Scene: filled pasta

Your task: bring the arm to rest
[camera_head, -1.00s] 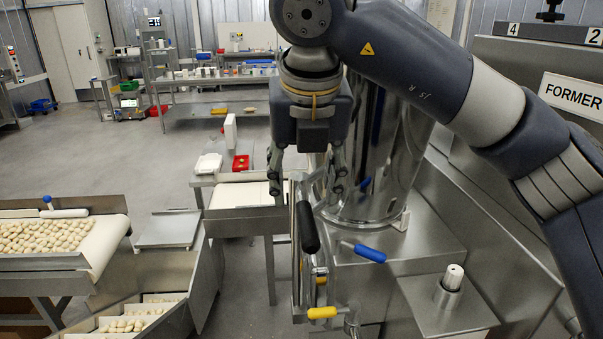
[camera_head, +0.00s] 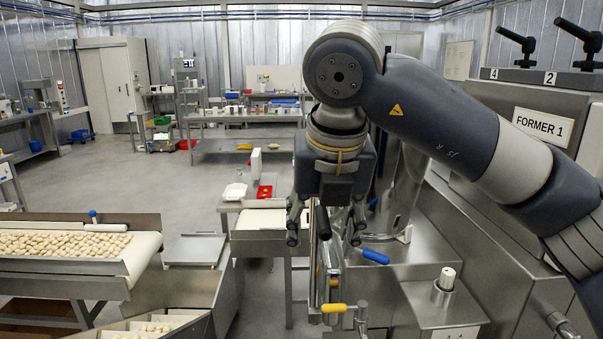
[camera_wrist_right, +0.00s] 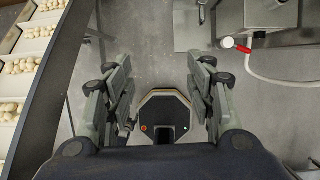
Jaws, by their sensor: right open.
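My right gripper (camera_head: 325,222) hangs from my right arm in front of the former machine, fingers pointing down. It is open, with nothing between its fingers. In the right wrist view its two fingers (camera_wrist_right: 160,100) stand well apart, with only floor and part of my own base between them. A black-handled lever (camera_head: 322,222) shows just behind the fingers in the head view; I cannot tell whether they touch it. My left gripper is not in any view.
The former machine (camera_head: 535,130) fills the right, with a blue handle (camera_head: 375,257) and a yellow handle (camera_head: 334,308). A conveyor (camera_head: 142,252) with filled pasta (camera_head: 62,243) runs at the left. Open floor lies behind.

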